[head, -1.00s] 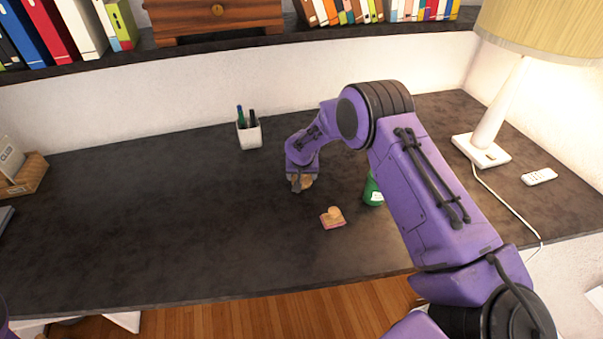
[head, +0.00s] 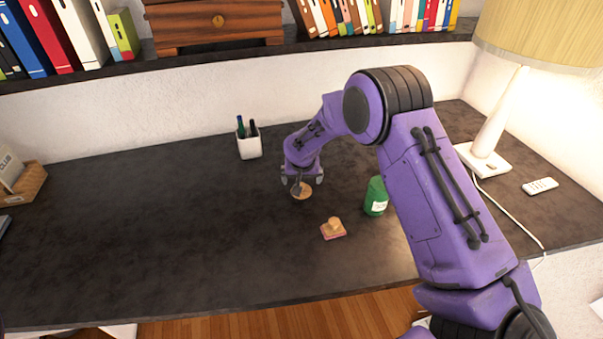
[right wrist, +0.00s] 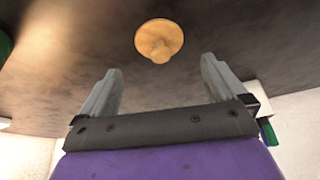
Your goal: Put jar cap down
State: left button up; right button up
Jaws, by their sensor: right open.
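The jar cap (head: 302,193), a round tan wooden disc with a knob, lies on the dark desk just below my right gripper (head: 302,178). In the right wrist view, the cap (right wrist: 158,38) is beyond the two fingertips and apart from them, with its knob towards the gripper. My right gripper (right wrist: 162,66) is open, with nothing between its fingers. The green jar (head: 376,198) with a pale label stands on the desk to the right of the cap, beside my right arm. My left gripper is not in view.
A small tan and pink object (head: 334,229) lies in front of the cap. A white pen cup (head: 249,148) stands behind it. A lamp (head: 484,158) and a white remote (head: 541,186) are at the right. The desk's left half (head: 150,220) is mostly clear.

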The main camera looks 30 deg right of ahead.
jog(key=v, duration=0.7)
jog(key=shift+b, duration=0.3)
jog(key=shift+a+r, duration=0.1)
jog(key=shift+r, duration=0.05)
